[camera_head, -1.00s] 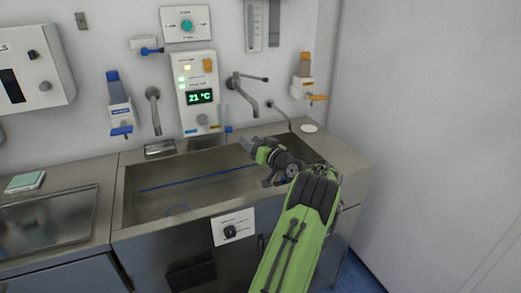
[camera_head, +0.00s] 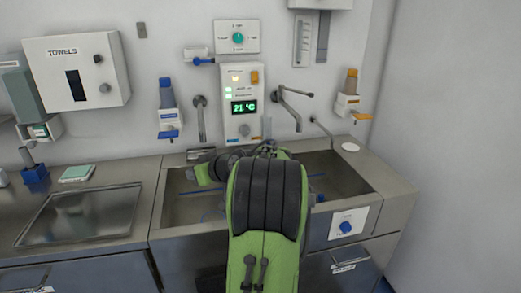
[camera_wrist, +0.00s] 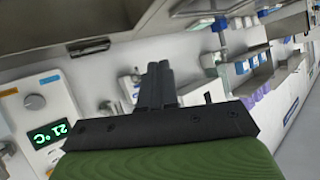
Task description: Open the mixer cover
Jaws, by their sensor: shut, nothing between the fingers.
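I cannot pick out a mixer cover for certain. The white wall control unit (camera_head: 241,100) has a green 21 °C display, small lights, an orange switch and a grey knob. The fingers are apart from the control unit in that picture. In the head view my green arm reaches over the sink (camera_head: 375,183), and the fingertips cannot be made out there.
A spout (camera_head: 290,105) stands right of the unit and a tap (camera_head: 201,120) left of it. Dispensers (camera_head: 169,115) and (camera_head: 347,100) hang on both sides. A white dial plate (camera_head: 347,227) with a blue knob is on the sink front. A towel box (camera_head: 78,70) hangs left.

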